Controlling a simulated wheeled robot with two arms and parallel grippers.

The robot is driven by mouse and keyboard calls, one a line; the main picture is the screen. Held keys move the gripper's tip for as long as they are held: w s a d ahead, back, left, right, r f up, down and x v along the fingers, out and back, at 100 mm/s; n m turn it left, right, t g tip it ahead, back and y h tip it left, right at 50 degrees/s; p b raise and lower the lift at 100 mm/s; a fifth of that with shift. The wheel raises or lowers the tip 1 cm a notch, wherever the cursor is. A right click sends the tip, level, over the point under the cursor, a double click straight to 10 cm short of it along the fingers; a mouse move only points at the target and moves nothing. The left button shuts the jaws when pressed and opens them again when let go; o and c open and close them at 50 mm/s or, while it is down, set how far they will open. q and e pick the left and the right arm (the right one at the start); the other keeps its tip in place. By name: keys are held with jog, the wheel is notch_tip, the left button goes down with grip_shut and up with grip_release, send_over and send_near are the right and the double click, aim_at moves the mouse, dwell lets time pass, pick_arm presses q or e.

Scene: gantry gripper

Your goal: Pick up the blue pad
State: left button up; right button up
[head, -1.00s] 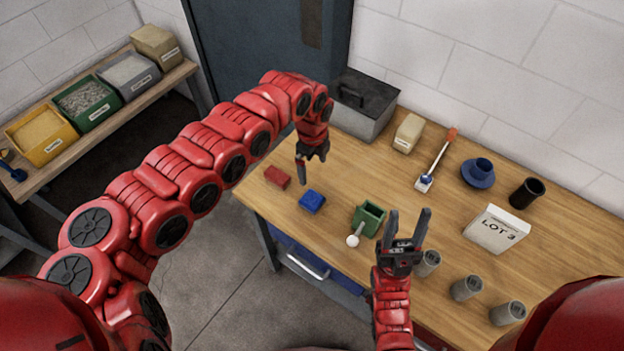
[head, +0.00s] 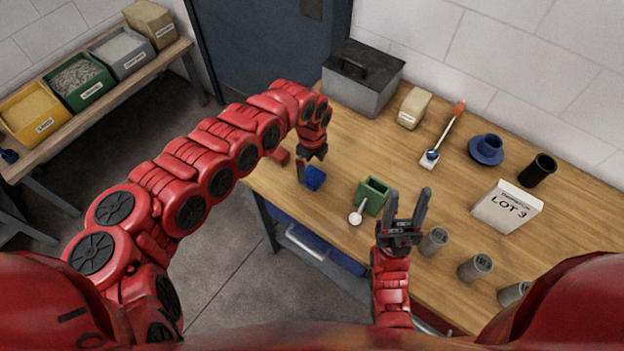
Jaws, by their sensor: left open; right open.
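The blue pad (head: 315,177) lies on the wooden workbench near its left end. My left gripper (head: 302,180) points down beside the pad's left side, with a dark finger overlapping the pad's edge in the picture. It is open; I cannot tell whether it touches the pad, and its far finger is hard to make out. My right gripper (head: 410,212) is open and empty, its two fingers pointing up in the picture, in front of the green box.
A red pad (head: 279,156) is partly hidden by my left arm. A green box (head: 373,194) with a white-ended scoop (head: 356,218) stands right of the blue pad. Several grey cylinders (head: 434,241) line the front edge.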

aim_at(312, 175)
pick_arm(q)
jog(key=f+b, duration=0.1)
jog(key=f, duration=0.2)
jog(key=shift+s+d+f+b, duration=0.15)
jog(key=shift+s+f+b, duration=0.05)
jog(key=shift+f+b, duration=0.2)
jog(key=shift+w+f, duration=0.1)
jog(key=shift+f, duration=0.25)
jog(key=shift+r, duration=0.15)
jog(key=shift+c, duration=0.6)
jog(key=c, duration=1.1)
jog(key=shift+o, duration=0.2)
jog(key=shift+r, duration=0.15)
